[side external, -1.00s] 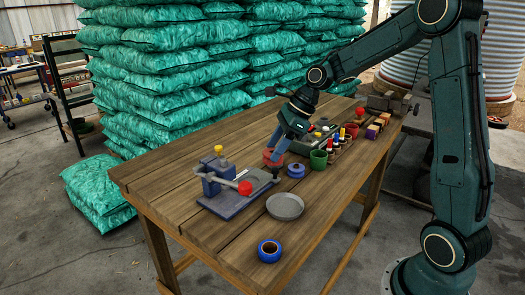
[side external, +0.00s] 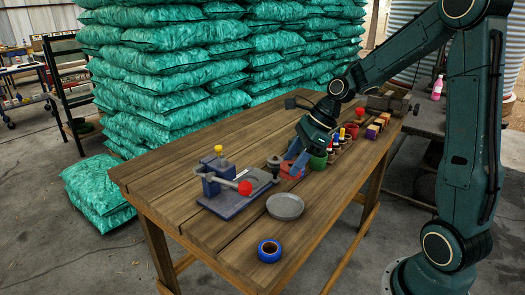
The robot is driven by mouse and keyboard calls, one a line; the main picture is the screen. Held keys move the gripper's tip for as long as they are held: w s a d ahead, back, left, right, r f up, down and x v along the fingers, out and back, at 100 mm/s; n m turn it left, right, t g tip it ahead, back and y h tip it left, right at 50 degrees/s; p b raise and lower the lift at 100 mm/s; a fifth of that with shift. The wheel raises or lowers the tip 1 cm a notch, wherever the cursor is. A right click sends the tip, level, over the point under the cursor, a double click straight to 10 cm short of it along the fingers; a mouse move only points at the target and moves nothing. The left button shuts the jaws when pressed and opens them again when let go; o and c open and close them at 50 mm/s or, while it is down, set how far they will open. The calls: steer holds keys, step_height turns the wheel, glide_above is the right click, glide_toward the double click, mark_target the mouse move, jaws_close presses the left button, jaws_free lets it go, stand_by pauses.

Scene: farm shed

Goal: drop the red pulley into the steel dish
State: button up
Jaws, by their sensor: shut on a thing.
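The red pulley (side external: 286,172) is in the jaws of my gripper (side external: 292,166), which is shut on it. The steel dish (side external: 285,211) is a shallow, round grey plate lying empty on the wooden table. My gripper and the pulley hide the spot where a blue pulley stood.
A dark grey spool (side external: 274,161) is just left of my gripper. A green cup (side external: 318,162) is close on the right. A blue ring (side external: 269,251) lies near the front edge.

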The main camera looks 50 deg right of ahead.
steer(key=shift+f, duration=2.25)
steer(key=o, duration=1.2)
steer(key=v, duration=1.4)
steer(key=shift+f, duration=0.1)
steer(key=shift+a, duration=0.1)
